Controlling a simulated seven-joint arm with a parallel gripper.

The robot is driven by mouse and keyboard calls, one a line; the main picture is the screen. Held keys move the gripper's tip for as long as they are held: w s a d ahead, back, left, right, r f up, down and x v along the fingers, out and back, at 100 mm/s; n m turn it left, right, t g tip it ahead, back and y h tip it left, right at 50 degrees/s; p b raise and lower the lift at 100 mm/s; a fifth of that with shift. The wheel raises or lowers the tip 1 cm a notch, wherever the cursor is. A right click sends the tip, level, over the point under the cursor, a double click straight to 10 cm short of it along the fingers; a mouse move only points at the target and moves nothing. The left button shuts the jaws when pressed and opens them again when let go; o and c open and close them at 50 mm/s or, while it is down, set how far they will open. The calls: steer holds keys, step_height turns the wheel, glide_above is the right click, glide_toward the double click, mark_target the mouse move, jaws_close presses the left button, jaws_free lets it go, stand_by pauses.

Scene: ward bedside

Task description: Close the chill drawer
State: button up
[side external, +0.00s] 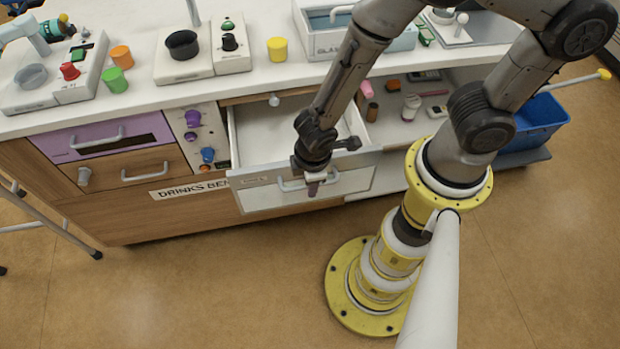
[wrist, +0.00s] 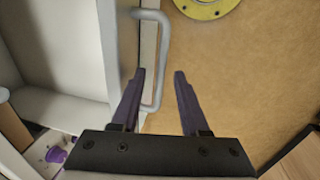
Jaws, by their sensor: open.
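A white-lined drawer (side external: 262,130), which I take to be the chill drawer, stands pulled out of the counter and looks empty where I see inside. The small label on its front is too small to read. The drawer front carries a pale bar handle (side external: 292,185), which also shows in the wrist view (wrist: 163,45). My gripper (side external: 313,189) points down at the drawer front. In the wrist view its two dark fingers (wrist: 160,72) are apart, with the handle bar between them, nearer the left finger. I cannot tell whether they touch it. My gripper and forearm hide part of the drawer.
To the left are a shut purple-fronted drawer (side external: 75,143), a wooden drawer (side external: 135,178) and a knob panel (side external: 197,138). Open shelving (side external: 395,125) with small items lies right of the drawer. A blue bin (side external: 538,120) stands further right.

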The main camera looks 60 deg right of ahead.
jaws_close()
stand_by(1.4)
